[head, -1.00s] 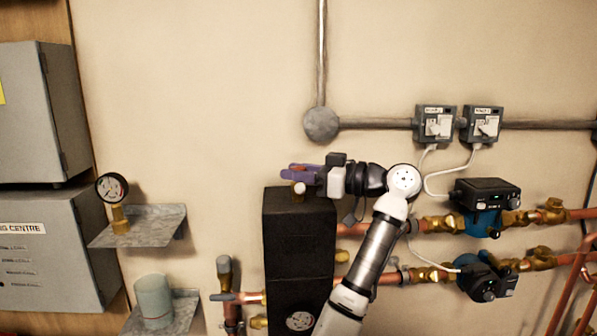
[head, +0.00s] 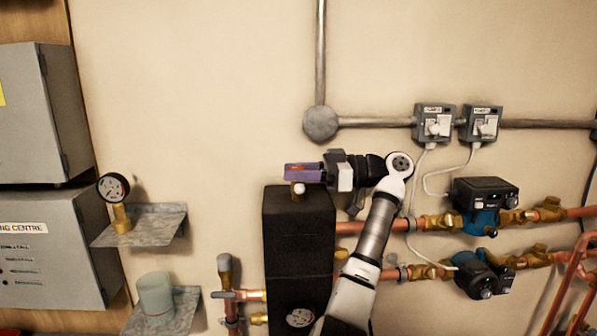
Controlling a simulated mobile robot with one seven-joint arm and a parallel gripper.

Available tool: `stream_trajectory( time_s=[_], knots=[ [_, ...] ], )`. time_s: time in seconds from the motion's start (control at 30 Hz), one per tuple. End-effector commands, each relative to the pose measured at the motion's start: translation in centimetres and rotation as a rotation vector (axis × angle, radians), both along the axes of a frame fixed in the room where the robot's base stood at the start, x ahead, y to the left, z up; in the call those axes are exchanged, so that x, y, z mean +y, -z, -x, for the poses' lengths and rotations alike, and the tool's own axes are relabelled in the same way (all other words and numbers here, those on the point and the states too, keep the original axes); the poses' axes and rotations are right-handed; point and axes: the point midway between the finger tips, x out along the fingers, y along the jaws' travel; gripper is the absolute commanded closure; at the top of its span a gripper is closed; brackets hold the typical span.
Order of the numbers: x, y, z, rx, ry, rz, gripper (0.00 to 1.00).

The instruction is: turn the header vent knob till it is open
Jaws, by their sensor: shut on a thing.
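The black header (head: 299,245) stands upright against the wall in the head view. A small pale fitting with brass below it (head: 298,189) sits on its top. My gripper (head: 300,172) reaches in from the right, with its purple fingers just above that fitting. The fingers are shut on a small red part, the vent knob (head: 297,168), which shows only as a sliver between them. The fingers hide most of the knob, so its turned position cannot be told.
A gauge (head: 114,187) stands on a metal shelf (head: 146,226) at left, above a shelf with a grey-green cylinder (head: 155,293). Copper pipes with pumps (head: 485,205) run to the right. Switch boxes (head: 433,122) and conduit are above. The wall left of the gripper is clear.

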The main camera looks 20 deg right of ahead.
Motion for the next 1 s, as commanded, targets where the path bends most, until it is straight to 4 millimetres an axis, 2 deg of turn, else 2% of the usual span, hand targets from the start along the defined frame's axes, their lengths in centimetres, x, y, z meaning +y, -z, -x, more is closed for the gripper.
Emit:
stream_trajectory(
  time_s=[0.17, 0.2, 0.33, 0.67, 0.77, 1.0],
  knots=[
    [0.1, 0.0, 0.0, 0.001, -0.002, 0.002, 0.93],
    [0.1, 0.0, 0.0, 0.001, -0.002, 0.002, 0.66],
    [0.1, 0.0, 0.0, 0.001, -0.001, 0.002, 0.50],
    [-0.3, 0.1, 0.1, 0.000, 0.001, 0.001, 0.50],
    [-1.2, 0.2, 0.4, 0.001, 0.003, 0.002, 0.50],
    [-5.3, 0.3, 1.9, 0.004, 0.006, 0.002, 0.50]
  ],
)
